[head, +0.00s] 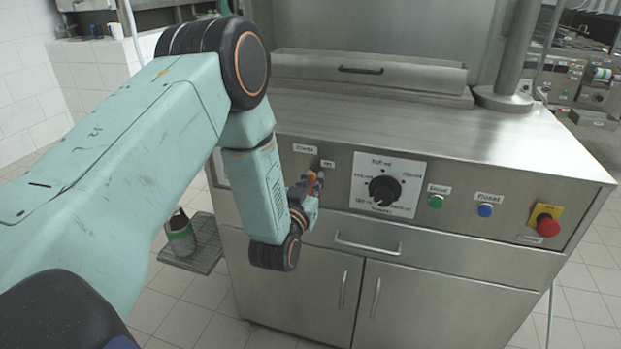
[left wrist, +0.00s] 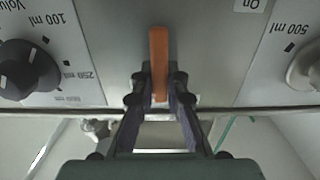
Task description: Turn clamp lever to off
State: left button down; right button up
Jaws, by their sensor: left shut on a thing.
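The clamp lever, an orange bar (left wrist: 159,52), stands out from the steel front panel (head: 335,205). In the left wrist view it lies straight along the picture between my fingers. My left gripper (left wrist: 159,85) is shut on it, with one dark finger on each side. In the head view my left gripper (head: 309,190) is at the panel, below a "Clamp" label (head: 305,148) and left of the volume dial (head: 384,190). It hides most of the lever there. An "On" label (left wrist: 251,5) shows upside down in the left wrist view. My right gripper is not in view.
Right of the dial are a green button (head: 436,201), a blue button (head: 485,210) and a red stop button (head: 548,226). A drawer handle (head: 367,244) sits below. A second knob (left wrist: 305,68) is close by in the wrist view. The steel worktop (head: 430,125) is clear.

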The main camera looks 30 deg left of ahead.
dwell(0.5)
pick_arm(q)
jog(key=c, duration=1.3)
grip_release()
jog(key=shift+c, duration=0.2)
jog(key=v, duration=1.2)
